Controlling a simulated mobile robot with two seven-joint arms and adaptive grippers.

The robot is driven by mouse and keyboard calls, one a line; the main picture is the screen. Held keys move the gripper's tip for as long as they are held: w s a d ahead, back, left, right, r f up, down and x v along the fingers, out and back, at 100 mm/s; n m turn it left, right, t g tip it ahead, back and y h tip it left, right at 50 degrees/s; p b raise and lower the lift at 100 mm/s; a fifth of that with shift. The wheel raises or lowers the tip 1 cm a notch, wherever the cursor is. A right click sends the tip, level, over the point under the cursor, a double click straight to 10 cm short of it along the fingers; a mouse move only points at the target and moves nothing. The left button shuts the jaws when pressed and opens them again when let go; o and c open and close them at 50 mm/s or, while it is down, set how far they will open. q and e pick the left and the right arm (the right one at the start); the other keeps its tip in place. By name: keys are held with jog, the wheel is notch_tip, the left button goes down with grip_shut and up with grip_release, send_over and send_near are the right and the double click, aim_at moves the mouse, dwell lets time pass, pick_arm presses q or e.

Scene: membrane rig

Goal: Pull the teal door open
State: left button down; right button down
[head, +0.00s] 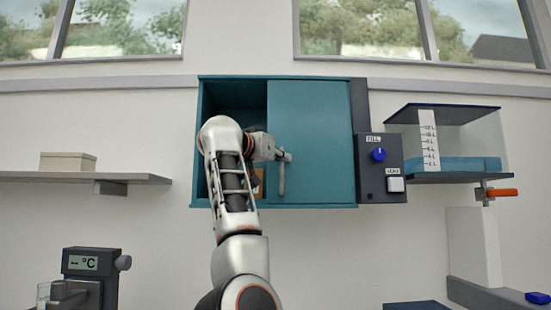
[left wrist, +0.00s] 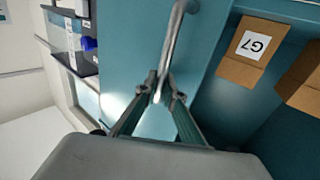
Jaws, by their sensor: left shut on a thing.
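The teal door (head: 325,125) covers the right part of a wall cabinet (head: 232,80). The left part of the cabinet is open to its dark inside. A grey bar handle (head: 281,180) stands upright near the door's left edge. My left gripper (head: 284,156) is shut on this handle. In the left wrist view, the gripper fingertips (left wrist: 160,92) close around the handle (left wrist: 174,40), with the door (left wrist: 125,60) behind. My left arm hides part of the opening. My right gripper is not in view.
Inside the cabinet are cardboard boxes, one labelled G7 (left wrist: 240,68). A dark control box (head: 380,165) with a blue knob is fixed right of the cabinet. A clear tank (head: 460,140) stands farther right. A shelf (head: 75,178) with a beige box is at left.

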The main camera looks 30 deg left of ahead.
pick_arm(q)
jog(key=shift+d+r, duration=0.1)
dwell(0.3)
jog(key=c, duration=2.4)
grip_release()
jog(key=shift+w, duration=0.15)
jog(key=shift+c, duration=0.2)
jog(key=s, duration=1.2)
jog(key=shift+a, duration=0.25)
jog(key=shift+f, duration=0.2)
